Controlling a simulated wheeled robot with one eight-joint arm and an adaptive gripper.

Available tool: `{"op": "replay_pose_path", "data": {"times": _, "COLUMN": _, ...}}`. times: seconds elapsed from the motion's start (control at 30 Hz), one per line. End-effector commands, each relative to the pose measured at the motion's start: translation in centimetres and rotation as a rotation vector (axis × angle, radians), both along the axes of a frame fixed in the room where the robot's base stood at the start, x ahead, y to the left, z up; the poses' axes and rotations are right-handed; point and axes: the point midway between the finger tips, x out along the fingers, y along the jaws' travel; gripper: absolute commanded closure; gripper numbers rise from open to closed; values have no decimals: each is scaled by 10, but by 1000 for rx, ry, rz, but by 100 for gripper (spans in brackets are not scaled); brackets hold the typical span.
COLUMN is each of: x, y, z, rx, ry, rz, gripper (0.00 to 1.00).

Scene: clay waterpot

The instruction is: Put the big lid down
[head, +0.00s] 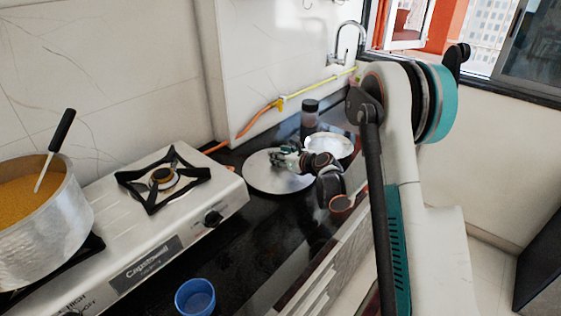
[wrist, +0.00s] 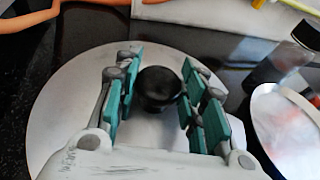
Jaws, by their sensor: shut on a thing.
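The big lid (head: 262,181) is a round silver disc with a black knob (wrist: 158,88). It is at the black counter beside the stove, and I cannot tell whether it rests on the surface or is just above it. My gripper (head: 284,160) is over the middle of the lid. In the wrist view, the teal fingers (wrist: 157,95) stand on both sides of the knob and are shut on it. The lid (wrist: 75,95) spreads out beneath the gripper, and my gripper hides its near part.
A silver plate or smaller lid (head: 338,143) lies just right of the lid. A dark-capped jar (head: 309,114) stands behind. A white stove (head: 190,222) holds a large pot (head: 50,225) with a ladle. A blue cup (head: 195,298) stands at the front. An orange hose (head: 255,120) runs behind.

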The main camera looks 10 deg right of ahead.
Motion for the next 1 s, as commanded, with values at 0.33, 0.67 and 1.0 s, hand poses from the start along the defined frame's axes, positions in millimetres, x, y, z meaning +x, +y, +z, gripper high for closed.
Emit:
{"op": "replay_pose_path", "data": {"times": 0.33, "x": 0, "y": 0, "z": -10, "rx": 0, "ry": 0, "rz": 0, "gripper": 100}}
{"op": "replay_pose_path", "data": {"times": 0.67, "x": 0, "y": 0, "z": -12, "rx": 0, "ry": 0, "rz": 0, "gripper": 43}}
{"op": "replay_pose_path", "data": {"times": 1.0, "x": -7, "y": -3, "z": -6, "rx": 1, "ry": 0, "rz": -1, "gripper": 43}}
